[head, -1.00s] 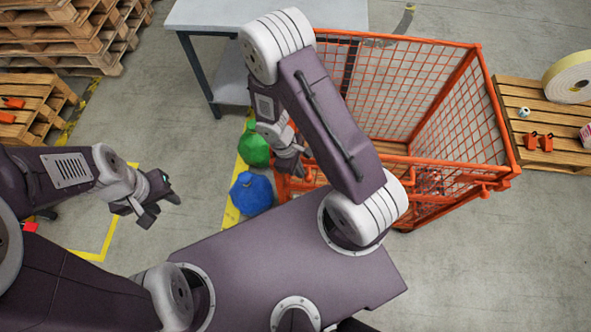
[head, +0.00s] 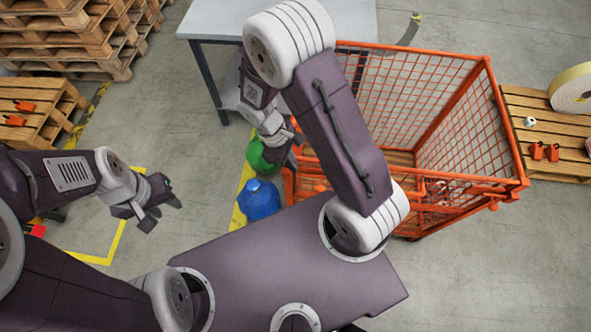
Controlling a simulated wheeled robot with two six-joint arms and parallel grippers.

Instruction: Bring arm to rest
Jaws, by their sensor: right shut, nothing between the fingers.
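My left gripper (head: 162,213) is at the left of the head view, above bare floor. Its two dark fingers stand apart with nothing between them. My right arm is raised and bent in the middle of the view. My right gripper (head: 291,158) hangs beside the near left corner of the orange mesh cage (head: 467,95). It is shut and empty, and partly hidden by its own wrist. Whether it touches the cage cannot be told.
A green bag-like object (head: 258,156) and a blue one (head: 259,200) lie on the floor near my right gripper. A grey table (head: 205,18) stands behind. Wooden pallets (head: 60,50) are stacked at back left; another pallet (head: 515,105) with a roll (head: 575,90) is at right.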

